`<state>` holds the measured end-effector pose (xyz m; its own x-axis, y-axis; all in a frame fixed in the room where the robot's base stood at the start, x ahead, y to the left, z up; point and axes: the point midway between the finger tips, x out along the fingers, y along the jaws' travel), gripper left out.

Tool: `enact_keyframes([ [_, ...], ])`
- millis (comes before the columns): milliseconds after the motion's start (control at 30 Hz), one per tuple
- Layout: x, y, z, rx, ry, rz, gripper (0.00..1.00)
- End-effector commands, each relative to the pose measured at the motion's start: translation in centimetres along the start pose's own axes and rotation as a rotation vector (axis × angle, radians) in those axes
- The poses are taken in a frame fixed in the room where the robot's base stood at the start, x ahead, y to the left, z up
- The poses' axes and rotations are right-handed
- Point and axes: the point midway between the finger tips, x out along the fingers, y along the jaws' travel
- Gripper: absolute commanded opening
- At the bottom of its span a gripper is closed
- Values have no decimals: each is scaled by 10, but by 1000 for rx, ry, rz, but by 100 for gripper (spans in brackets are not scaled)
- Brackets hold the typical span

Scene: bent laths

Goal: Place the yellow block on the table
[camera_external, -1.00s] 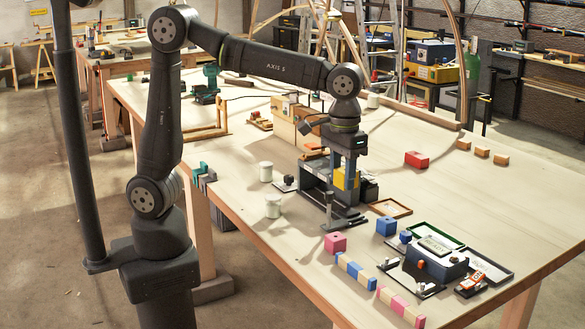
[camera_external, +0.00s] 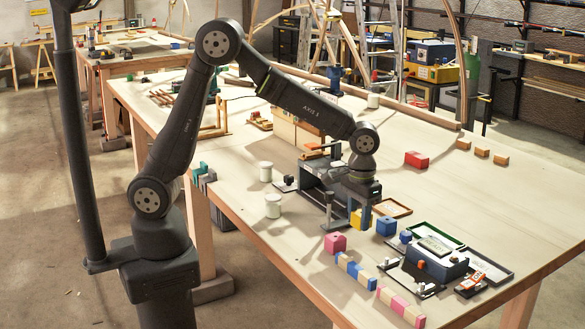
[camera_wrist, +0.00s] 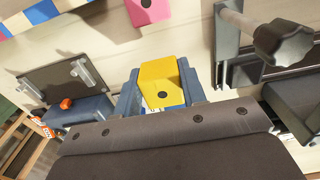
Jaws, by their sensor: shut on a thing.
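The yellow block (camera_external: 356,220) is between the fingers of my gripper (camera_external: 361,218), beside the front of a dark clamp fixture. In the wrist view the yellow block (camera_wrist: 158,80) shows a dark round hole, with the blue-grey fingers of my gripper (camera_wrist: 160,88) shut on its two sides. The block is low over the pale wooden table (camera_external: 470,205). I cannot tell whether its underside touches the table.
The dark fixture (camera_external: 322,178) with its post and knob stands close at the left. A pink block (camera_external: 335,243), a blue block (camera_external: 386,226) and a row of coloured blocks (camera_external: 356,271) lie nearby. A wooden-framed tray (camera_external: 393,208) is to the right.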

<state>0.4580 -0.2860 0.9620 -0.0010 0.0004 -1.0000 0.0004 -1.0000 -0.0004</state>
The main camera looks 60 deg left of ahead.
Motion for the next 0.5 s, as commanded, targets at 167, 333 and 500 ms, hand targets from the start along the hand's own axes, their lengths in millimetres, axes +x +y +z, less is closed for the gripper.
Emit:
enact_keyframes([
  [167, 8, -4, -9, 1, 1, 0, 15],
  [333, 29, -5, -8, 1, -2, -1, 15],
  [500, 46, -4, -8, 1, 0, 0, 15],
])
